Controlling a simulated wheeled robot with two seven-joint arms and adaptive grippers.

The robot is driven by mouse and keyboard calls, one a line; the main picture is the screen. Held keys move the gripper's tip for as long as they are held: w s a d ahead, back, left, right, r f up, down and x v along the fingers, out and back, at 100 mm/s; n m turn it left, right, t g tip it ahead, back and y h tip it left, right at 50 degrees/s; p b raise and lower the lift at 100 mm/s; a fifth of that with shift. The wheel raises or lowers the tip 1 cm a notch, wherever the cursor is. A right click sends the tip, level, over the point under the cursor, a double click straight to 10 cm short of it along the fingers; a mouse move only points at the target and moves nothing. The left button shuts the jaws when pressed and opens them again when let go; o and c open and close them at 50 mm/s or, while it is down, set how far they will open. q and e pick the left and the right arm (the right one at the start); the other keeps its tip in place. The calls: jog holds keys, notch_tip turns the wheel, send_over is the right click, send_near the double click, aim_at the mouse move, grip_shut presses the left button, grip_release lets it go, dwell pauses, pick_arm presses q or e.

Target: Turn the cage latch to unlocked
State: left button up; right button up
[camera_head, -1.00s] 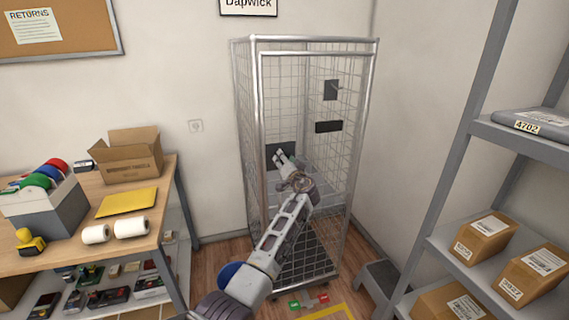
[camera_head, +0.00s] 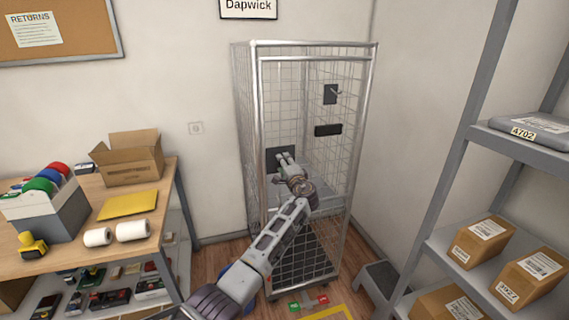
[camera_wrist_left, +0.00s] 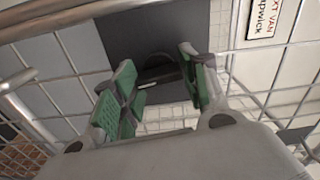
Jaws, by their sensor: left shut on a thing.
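The wire roll cage (camera_head: 306,49) stands against the back wall. A dark plate (camera_head: 272,154) sits low on the left of its front. My left gripper (camera_head: 286,157) reaches to this plate. In the left wrist view, its green-padded fingers (camera_wrist_left: 158,88) are on both sides of a dark latch part (camera_wrist_left: 156,72) in front of the dark grey plate. It is shut on this part, which is partly hidden between the fingers. The latch's exact turn is hard to make out. My right gripper is in neither view.
Higher on the cage are a dark plate with a small lever (camera_head: 331,94) and a black label-like plate (camera_head: 328,130). A packing table (camera_head: 128,205) stands left, a grey parcel shelf (camera_head: 540,143) right. A grey step (camera_head: 381,283) is on the floor.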

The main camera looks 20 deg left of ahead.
pick_arm(q)
jog(key=shift+d+m+p, duration=0.1)
jog(key=shift+m+p, duration=0.3)
jog(key=shift+m, duration=0.8)
jog(key=o, duration=1)
jog(key=shift+o, duration=0.2)
jog(key=v, duration=1.2)
jog(key=shift+w, duration=0.1)
